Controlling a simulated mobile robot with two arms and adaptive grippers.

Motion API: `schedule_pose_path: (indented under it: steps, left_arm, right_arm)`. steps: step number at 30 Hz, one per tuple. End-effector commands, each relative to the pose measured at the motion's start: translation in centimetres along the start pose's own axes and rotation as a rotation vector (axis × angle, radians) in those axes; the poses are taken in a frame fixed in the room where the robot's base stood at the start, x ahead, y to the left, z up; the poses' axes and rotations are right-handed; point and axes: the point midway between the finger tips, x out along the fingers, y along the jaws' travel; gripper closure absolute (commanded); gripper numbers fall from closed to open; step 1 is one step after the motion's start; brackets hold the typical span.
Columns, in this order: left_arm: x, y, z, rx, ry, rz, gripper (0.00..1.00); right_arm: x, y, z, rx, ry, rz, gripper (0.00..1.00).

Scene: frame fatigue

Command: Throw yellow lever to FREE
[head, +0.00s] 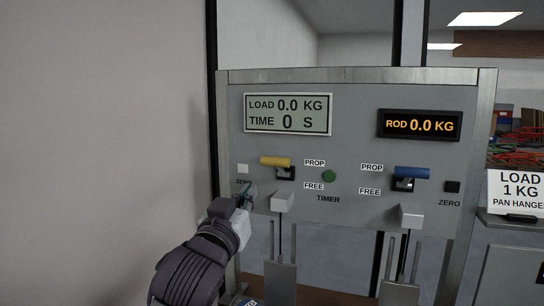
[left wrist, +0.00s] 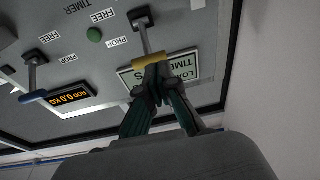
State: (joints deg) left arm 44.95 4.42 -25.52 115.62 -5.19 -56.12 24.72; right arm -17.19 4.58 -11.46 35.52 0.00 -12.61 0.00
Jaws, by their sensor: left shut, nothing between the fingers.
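The yellow lever (head: 275,162) is on the left half of the grey panel. Its handle sits up, level with the PROP label (head: 315,163) and above the FREE label (head: 314,186). My left gripper (head: 246,192) is below and left of the lever in the head view, apart from it in the picture, with its green fingers together. In the left wrist view, which is upside down, the shut, empty fingertips (left wrist: 158,68) overlap the yellow handle (left wrist: 147,64); I cannot tell if they touch it. My right gripper is not in view.
A blue lever (head: 411,173) stands up by its own PROP label to the right. A green button (head: 329,176) sits between the levers. A white block (head: 282,202) juts out below the yellow lever. Displays read load 0.0 KG (head: 288,114) and rod 0.0 KG (head: 420,125).

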Motion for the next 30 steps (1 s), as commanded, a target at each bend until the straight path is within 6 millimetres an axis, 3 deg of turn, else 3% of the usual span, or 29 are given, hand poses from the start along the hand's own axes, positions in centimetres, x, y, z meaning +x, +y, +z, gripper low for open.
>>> schedule_pose_path:
  steps: [1, 3, 7, 20, 25, 30]
  left_arm:
    - [0.4, 0.7, -2.2, 0.007, 0.045, 0.013, 1.0]
    - [0.7, 1.3, -4.3, 0.011, 0.088, 0.027, 1.0]
    - [0.9, 1.9, -6.3, 0.015, 0.13, 0.041, 1.0]
    - [1.2, 2.1, -6.7, 0.016, 0.137, 0.043, 1.0]
    - [3.1, 2.1, -7.1, 0.017, 0.135, 0.043, 1.0]
    - [6.6, 2.3, -7.7, 0.017, 0.134, 0.042, 1.0]
  right_arm:
    - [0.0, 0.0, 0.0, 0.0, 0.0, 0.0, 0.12]
    - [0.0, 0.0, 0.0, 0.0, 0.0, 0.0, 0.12]
    - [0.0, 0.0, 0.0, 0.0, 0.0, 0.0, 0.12]
    - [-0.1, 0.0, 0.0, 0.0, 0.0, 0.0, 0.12]
    - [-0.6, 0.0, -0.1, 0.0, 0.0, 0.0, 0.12]
    - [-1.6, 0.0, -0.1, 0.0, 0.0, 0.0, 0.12]
